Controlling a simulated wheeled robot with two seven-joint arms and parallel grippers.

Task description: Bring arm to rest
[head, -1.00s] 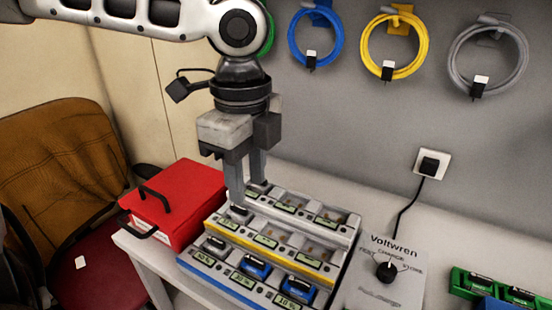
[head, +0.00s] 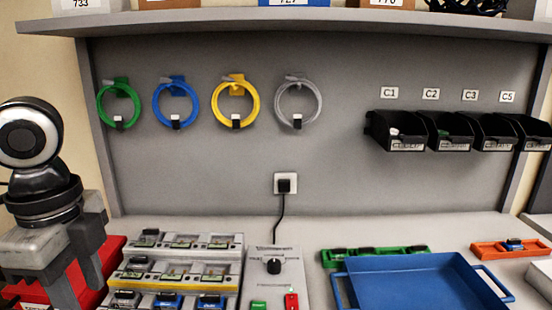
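My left arm comes in at the left edge, with its gripper (head: 80,283) low in the picture. The gripper hangs fingers down in front of the red box (head: 112,250), left of the charging rack. Its two fingers look apart, with nothing seen between them; the lower ends are near the picture's bottom edge. The rack (head: 238,243) holds several battery packs in stepped rows with small displays. My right gripper is not in view.
A grey tester (head: 272,255) with a knob stands right of the rack. A blue tray (head: 410,280), a green holder (head: 345,257) and an orange holder (head: 490,250) lie on the right. Coiled cables and black bins (head: 395,130) hang on the back panel under a shelf.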

